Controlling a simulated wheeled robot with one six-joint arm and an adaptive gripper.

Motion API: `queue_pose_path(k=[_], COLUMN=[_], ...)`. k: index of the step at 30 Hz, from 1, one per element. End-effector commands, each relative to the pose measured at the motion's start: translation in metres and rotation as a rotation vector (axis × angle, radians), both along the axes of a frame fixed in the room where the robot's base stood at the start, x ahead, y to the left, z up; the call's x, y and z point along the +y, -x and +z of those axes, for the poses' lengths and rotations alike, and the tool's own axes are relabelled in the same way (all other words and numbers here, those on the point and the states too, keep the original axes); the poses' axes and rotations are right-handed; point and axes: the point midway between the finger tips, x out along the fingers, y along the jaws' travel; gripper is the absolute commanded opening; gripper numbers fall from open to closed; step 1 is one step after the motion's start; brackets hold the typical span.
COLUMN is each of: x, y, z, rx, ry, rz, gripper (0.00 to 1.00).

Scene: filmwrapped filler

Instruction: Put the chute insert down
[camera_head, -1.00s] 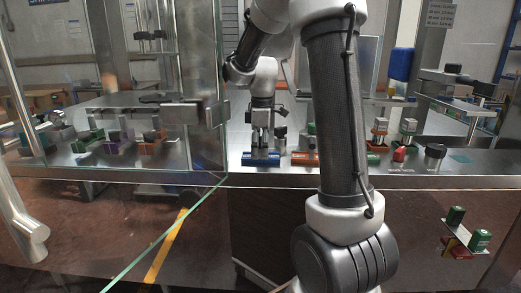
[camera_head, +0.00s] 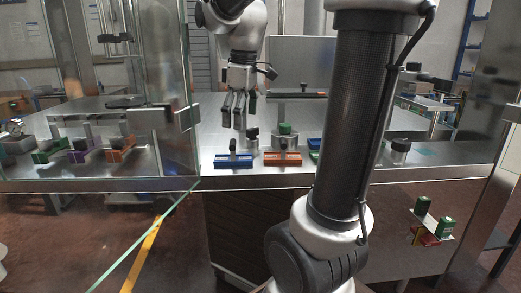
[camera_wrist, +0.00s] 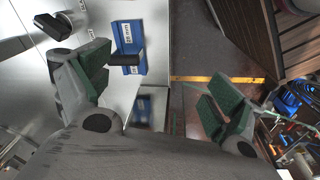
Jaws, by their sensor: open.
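A blue insert (camera_head: 233,161) with a dark upright handle stands on the metal counter, close to its front edge. I cannot tell for certain that it is the chute insert. In the wrist view the blue insert (camera_wrist: 128,62) shows white labels and its dark handle. My gripper (camera_head: 238,112) is raised above and slightly behind it, fingers pointing down. In the wrist view my gripper (camera_wrist: 158,88) has its green-padded fingers wide apart, with nothing between them. The blue insert is apart from the fingers.
An orange insert (camera_head: 282,158) stands right of the blue one. A green-topped piece (camera_head: 285,134) is behind it. A glass panel (camera_head: 95,90) is at left, with several inserts seen through it. Dark cylinders (camera_head: 400,147) stand at right. Yellow tape marks the floor (camera_head: 145,255).

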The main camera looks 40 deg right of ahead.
Motion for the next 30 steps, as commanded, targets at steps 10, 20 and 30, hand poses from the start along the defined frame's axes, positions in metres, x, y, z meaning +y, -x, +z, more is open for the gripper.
queue_pose_path(k=[10, 20, 30], x=[0.025, 0.027, 0.026], y=[0.134, 0.151, 0.151], z=[-0.042, -0.057, -0.057], rx=[-0.201, -0.231, -0.23], ry=[-0.126, -0.163, -0.162], rz=[-0.53, -0.63, -0.628], gripper=[0.93, 0.93, 0.93])
